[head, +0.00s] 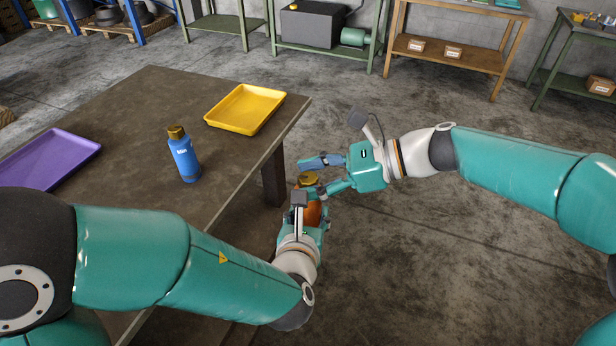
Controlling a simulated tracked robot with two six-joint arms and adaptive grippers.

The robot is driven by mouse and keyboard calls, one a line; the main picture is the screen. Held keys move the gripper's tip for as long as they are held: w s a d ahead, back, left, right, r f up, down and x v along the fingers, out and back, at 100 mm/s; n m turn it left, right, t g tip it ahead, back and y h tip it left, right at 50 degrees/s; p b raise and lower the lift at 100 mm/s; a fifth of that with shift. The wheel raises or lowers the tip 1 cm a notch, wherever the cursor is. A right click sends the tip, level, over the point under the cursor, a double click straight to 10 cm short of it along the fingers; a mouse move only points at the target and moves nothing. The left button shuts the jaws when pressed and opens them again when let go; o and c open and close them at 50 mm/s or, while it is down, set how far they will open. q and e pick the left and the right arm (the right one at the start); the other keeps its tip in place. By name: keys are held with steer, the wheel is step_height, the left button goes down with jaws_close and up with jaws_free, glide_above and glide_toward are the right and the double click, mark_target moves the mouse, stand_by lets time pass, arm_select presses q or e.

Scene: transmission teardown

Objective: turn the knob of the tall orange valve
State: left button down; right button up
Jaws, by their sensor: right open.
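The tall orange valve (313,213) is off the table's right edge, upright or nearly so, with its brass knob (307,179) at the top. My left gripper (314,226) is around the orange body and appears to hold it in the air; its fingers are mostly hidden by its own wrist and camera. My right gripper (312,177) is open, coming in from the right at knob height. Its two fingers are spread on either side of the knob; whether they touch it I cannot tell.
The brown table (130,110) bears a yellow tray (210,121), a purple tray (88,160) and a blue bottle-shaped piece with a brass top (184,158). Shelves and benches, including a wooden rack (470,62), line the back wall. The floor right of the table is clear.

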steer(key=shift+a+f, duration=0.1)
steer(key=shift+a, duration=0.1)
jaws_close()
steer(key=shift+s, duration=0.1)
steer(key=shift+n+g, duration=0.4)
steer(key=shift+g, duration=0.1)
steer(key=n+g+h, duration=0.1)
steer(key=n+g, duration=0.3)
steer(key=shift+a+g, duration=0.1)
steer(key=shift+g, duration=0.2)
steer(key=shift+n+g+h, duration=0.9)
steer(key=shift+n+g, duration=0.5)
